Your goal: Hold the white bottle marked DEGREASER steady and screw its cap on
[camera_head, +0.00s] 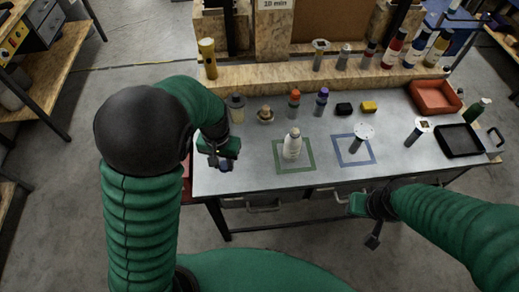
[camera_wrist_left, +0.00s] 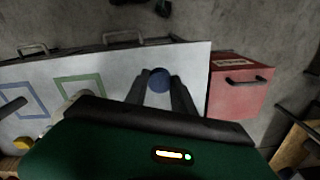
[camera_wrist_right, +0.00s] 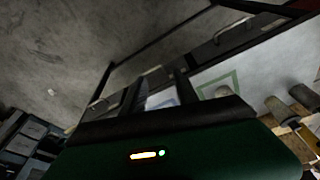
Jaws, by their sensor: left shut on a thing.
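The white bottle (camera_head: 292,144) stands upright inside the green square on the table; its label is too small to read. Its narrow top shows no coloured cap. My left gripper (camera_head: 222,162) is over the table's left end, left of the bottle and apart from it. It is shut on a round blue cap (camera_wrist_left: 159,80), seen between its fingers in the left wrist view. My right gripper (camera_wrist_right: 158,84) is off the table's front edge, right of the bottle.
The blue square (camera_head: 354,162) has a grey, white-topped item beside its middle. Several capped bottles, a black block (camera_head: 344,109) and a yellow block (camera_head: 369,107) stand behind. A red tray (camera_head: 435,111) and a black tray (camera_head: 442,142) are at right. A red cabinet (camera_wrist_left: 236,92) adjoins the table's left end.

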